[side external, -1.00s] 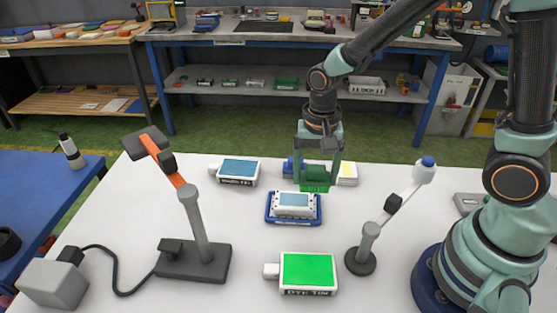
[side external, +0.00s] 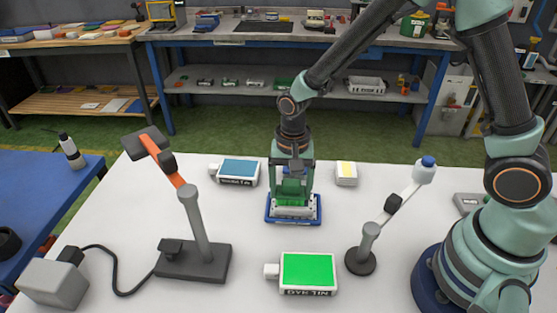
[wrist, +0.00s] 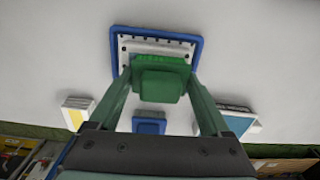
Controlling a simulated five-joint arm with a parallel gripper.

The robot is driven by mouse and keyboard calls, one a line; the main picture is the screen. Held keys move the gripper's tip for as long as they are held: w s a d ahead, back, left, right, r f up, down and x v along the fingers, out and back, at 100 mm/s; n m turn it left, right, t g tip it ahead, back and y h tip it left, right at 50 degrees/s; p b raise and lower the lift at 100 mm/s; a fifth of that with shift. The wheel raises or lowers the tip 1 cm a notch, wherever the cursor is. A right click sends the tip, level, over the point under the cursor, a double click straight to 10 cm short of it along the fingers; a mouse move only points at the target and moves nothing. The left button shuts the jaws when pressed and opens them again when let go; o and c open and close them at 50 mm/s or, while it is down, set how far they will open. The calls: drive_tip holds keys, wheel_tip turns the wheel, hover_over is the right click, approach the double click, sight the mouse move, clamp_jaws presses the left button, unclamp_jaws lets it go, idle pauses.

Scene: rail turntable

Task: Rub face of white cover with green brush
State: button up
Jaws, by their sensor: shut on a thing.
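The white cover (side external: 312,211) sits in a blue tray (side external: 294,222) near the middle of the white table. Its face is mostly hidden by my gripper in the side view. My gripper (side external: 292,192) is shut on the green brush (side external: 291,185), directly over the cover. In the wrist view the brush (wrist: 160,84) is between the two fingers and overlaps the near part of the cover (wrist: 130,47). The brush's lower end looks at or just above the cover's face; I cannot tell whether it touches.
A blue-topped pad (side external: 238,171) lies behind left, a white block with a yellow top (side external: 346,173) behind right. A green-topped pad (side external: 308,271) lies in front. A stand with an orange arm (side external: 197,235) and a small lamp-like stand (side external: 367,240) flank the tray.

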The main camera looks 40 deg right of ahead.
drive_tip(key=shift+w+a, duration=1.1)
drive_tip(key=shift+a, duration=0.1)
drive_tip(key=shift+s+d, duration=2.75)
drive_tip(key=shift+d, duration=0.1)
drive_tip(key=shift+s+d+r, duration=0.1)
drive_tip(key=shift+s+d, duration=0.05)
wheel_tip(320, 180, up, 8)
